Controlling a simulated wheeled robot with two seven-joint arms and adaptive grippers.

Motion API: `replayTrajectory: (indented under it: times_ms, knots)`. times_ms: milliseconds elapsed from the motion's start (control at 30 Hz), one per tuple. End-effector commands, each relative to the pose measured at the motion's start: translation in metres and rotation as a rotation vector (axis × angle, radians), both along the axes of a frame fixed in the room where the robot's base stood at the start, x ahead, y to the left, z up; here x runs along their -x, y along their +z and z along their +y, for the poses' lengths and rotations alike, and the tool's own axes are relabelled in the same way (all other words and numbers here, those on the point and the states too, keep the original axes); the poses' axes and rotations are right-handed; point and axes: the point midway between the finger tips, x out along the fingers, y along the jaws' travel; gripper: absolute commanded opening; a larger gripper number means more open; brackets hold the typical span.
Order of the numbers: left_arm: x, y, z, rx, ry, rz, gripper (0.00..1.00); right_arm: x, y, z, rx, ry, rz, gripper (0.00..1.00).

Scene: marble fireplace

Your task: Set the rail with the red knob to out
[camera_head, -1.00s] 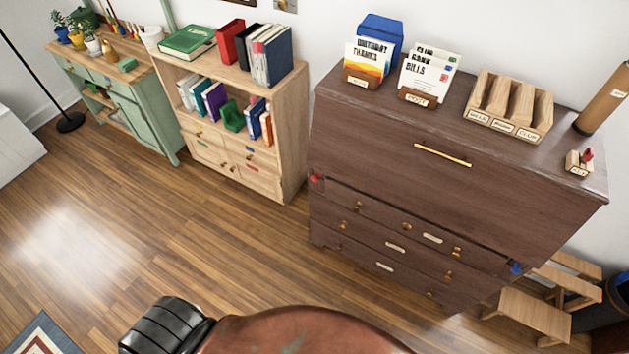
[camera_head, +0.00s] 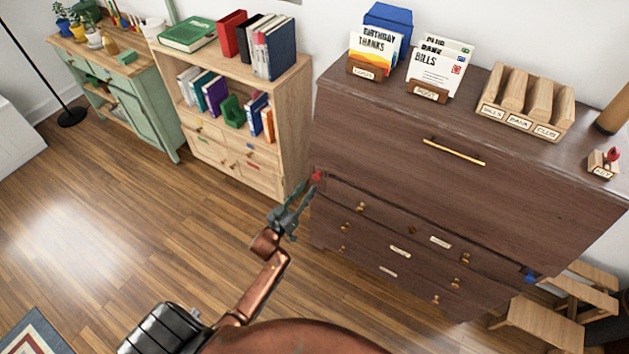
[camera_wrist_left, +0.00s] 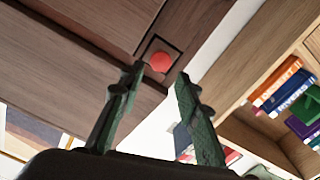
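The red knob (camera_head: 316,176) sits at the upper left front corner of the dark wooden desk (camera_head: 400,150), just below the closed slanted front. In the left wrist view the red knob (camera_wrist_left: 160,61) is on a small square rail end (camera_wrist_left: 177,51) that looks about flush in its dark-edged slot. My left gripper (camera_head: 304,188) is close in front of the knob. In the left wrist view its two green fingers (camera_wrist_left: 160,77) are apart with nothing between them, and the knob shows just beyond the tips. I cannot tell whether they touch it. My right gripper is not in view.
A blue knob (camera_head: 530,277) is at the desk's right side. A brass handle (camera_head: 454,152) is on the closed front, with drawers below. A bookcase (camera_head: 293,115) stands close on the left. A wooden stool (camera_head: 545,320) is at the right. The floor in front is clear.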

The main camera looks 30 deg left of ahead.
Motion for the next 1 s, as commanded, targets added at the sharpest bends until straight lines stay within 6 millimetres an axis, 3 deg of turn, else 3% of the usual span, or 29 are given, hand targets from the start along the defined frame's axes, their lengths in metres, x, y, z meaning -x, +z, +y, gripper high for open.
replayTrajectory:
  times_ms: [200, 400, 767, 1000]
  knots:
    - [-0.036, -0.002, 0.0, -0.001, 0.001, 0.001, 0.31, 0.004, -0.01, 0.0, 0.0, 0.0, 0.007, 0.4]
    - [-0.058, -0.003, 0.0, 0.0, 0.0, 0.003, 0.31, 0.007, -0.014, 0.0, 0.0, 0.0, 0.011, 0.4]
    - [-0.063, -0.001, 0.0, -0.001, 0.0, 0.003, 0.31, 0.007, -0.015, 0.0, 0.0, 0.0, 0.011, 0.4]
    - [-0.063, -0.001, 0.0, -0.001, 0.0, 0.003, 0.14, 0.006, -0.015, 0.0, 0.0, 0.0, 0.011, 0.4]
